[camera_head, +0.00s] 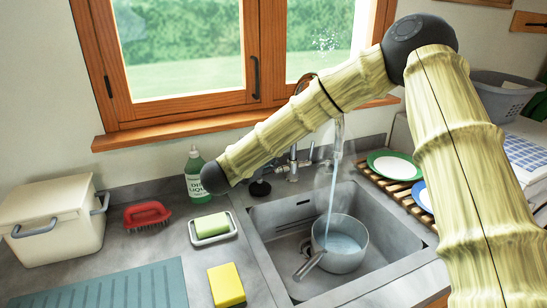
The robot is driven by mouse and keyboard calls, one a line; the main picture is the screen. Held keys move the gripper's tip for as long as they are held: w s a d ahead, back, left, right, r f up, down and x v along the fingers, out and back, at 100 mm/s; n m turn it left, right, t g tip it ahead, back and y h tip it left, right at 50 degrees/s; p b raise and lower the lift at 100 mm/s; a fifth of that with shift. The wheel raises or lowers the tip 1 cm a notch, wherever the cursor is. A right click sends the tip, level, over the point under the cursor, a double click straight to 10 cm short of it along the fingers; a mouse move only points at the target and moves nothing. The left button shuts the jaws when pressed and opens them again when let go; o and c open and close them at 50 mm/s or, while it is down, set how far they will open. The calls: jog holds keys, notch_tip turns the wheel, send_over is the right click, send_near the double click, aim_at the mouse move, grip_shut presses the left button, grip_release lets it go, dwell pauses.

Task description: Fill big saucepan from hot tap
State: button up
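The big saucepan (350,259) is a grey metal pan standing in the right part of the sink basin (385,236). Its handle (309,265) points to the lower left. A stream of water (333,185) falls into it, and pale bluish water (342,243) shows inside. Faint steam seems to rise around the stream. The tap (293,165) stands behind the sink; its spout is mostly hidden by my arm. My arm crosses above the sink to a dark joint at the left. I cannot make out my gripper's fingers.
Left of the sink are a green sponge in a dish (212,226), a yellow sponge (226,285), a red brush (148,214), a green bottle (195,172) and a cream box (52,222). A rack with plates (392,166) and a grey basket (503,94) stand right.

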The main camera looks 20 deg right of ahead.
jog(key=v, duration=0.7)
jog(key=shift+s, duration=0.1)
